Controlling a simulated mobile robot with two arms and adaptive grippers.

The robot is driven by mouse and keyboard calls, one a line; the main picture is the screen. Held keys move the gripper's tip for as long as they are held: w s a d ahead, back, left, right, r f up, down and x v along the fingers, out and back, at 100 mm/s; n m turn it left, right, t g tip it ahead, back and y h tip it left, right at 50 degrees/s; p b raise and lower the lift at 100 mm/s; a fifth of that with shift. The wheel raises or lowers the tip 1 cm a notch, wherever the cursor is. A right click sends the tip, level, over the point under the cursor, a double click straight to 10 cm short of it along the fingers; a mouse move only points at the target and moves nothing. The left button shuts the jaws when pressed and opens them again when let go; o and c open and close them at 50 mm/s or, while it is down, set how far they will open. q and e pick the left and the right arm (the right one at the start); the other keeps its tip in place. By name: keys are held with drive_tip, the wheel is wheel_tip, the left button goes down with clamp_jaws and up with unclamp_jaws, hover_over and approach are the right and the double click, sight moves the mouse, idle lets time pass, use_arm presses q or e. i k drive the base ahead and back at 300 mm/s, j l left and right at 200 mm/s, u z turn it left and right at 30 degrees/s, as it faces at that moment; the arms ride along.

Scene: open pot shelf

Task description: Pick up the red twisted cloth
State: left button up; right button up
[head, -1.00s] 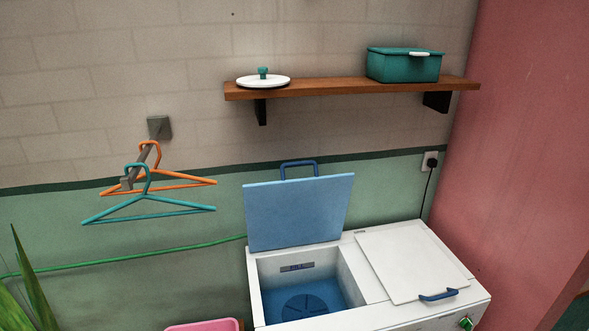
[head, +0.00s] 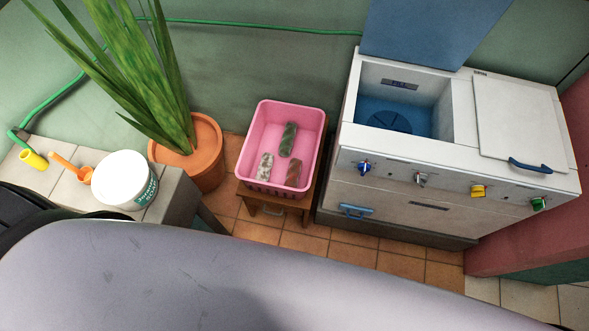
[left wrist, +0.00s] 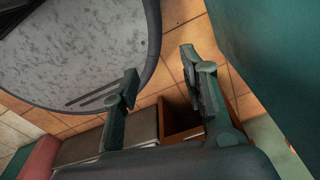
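The red twisted cloth (head: 294,176) lies in a pink basket (head: 254,128), at the right of its near end, in the head view. A green twisted cloth (head: 289,139) lies behind it and a whitish-grey one (head: 265,167) lies to its left, in the same basket. My left gripper (left wrist: 160,68) shows only in the left wrist view; its two fingers are apart with nothing between them. The cloth cannot be made out in that view. My right gripper is in neither current view.
The basket stands on a small wooden stool (head: 250,205). A white washing machine (head: 345,140) with its blue lid up stands at right. A potted plant (head: 195,165) is at left. A ledge (head: 177,196) there holds a white tub (head: 125,180), an orange scoop and a yellow cup.

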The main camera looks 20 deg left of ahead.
sight(293, 174)
drive_tip(key=l+u, duration=0.35)
drive_tip(key=k+l+u, duration=0.15)
drive_tip(key=l+u, duration=0.2)
drive_tip(key=l, duration=0.2)
